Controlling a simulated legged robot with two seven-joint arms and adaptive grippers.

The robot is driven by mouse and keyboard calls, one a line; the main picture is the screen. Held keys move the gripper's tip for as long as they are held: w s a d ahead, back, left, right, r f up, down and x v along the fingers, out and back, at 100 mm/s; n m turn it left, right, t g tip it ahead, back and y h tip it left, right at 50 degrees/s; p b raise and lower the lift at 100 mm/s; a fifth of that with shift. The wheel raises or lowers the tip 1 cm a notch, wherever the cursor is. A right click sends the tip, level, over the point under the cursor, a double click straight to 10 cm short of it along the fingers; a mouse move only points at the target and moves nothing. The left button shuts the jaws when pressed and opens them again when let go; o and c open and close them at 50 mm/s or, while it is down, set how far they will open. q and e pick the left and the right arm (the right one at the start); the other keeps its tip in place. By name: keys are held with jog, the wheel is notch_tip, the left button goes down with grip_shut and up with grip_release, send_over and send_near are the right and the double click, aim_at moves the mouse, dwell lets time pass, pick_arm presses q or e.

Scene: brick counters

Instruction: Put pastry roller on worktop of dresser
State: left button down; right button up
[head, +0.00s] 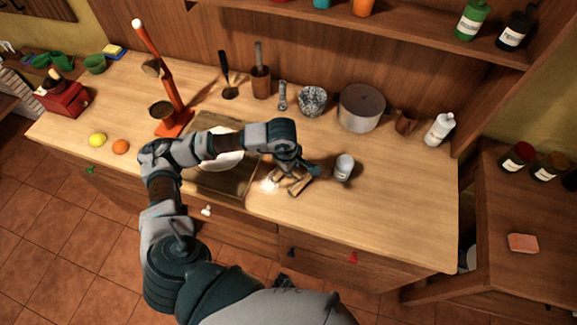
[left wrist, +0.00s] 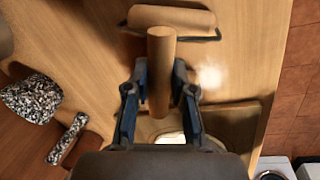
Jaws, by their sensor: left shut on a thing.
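The pastry roller (head: 300,187) has a pale wooden roller in a dark frame and a wooden handle. In the left wrist view, the handle of the pastry roller (left wrist: 161,70) stands between the fingers of my left gripper (left wrist: 158,92), with the roller crosswise beyond the fingertips.
A white cup (head: 344,167) stands just right of the gripper. A pot (head: 361,107), a speckled bowl (head: 312,100) and a mortar (head: 261,83) stand along the back. An orange juicer (head: 174,122) stands left. The front right worktop is clear.

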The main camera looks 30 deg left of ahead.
aim_at(298, 175)
pick_arm(q)
jog(key=d, duration=0.2)
jog(key=s+d+f, duration=0.1)
jog(key=shift+a, duration=0.25)
jog(key=c, duration=1)
grip_release()
jog(key=shift+a+f, duration=0.15)
jog(key=shift+a, duration=0.5)
jog(key=shift+a+f, duration=0.15)
jog(key=shift+a, duration=0.45)
jog(key=shift+w, duration=0.15)
jog(key=shift+w+d+r, duration=0.1)
jog(key=shift+d, duration=0.45)
jog(key=shift+d+r, duration=0.2)
jog(key=shift+d, duration=0.3)
jog(key=shift+a, duration=0.55)
jog(key=shift+w+a+r+p, duration=0.1)
jog(key=shift+a+r+p, duration=0.2)
jog(key=shift+r+p, duration=0.3)
notch_tip(298, 175, up, 12)
jog(key=s, duration=0.2)
jog(key=shift+d, duration=0.45)
pick_arm(e)
jog(key=shift+s+d+f, duration=0.35)
jog(key=shift+s+d, duration=0.45)
jog(key=shift+d, duration=0.05)
jog(key=shift+s+d+f, duration=0.3)
jog(key=shift+s+d, duration=0.45)
jog(key=shift+d, duration=0.1)
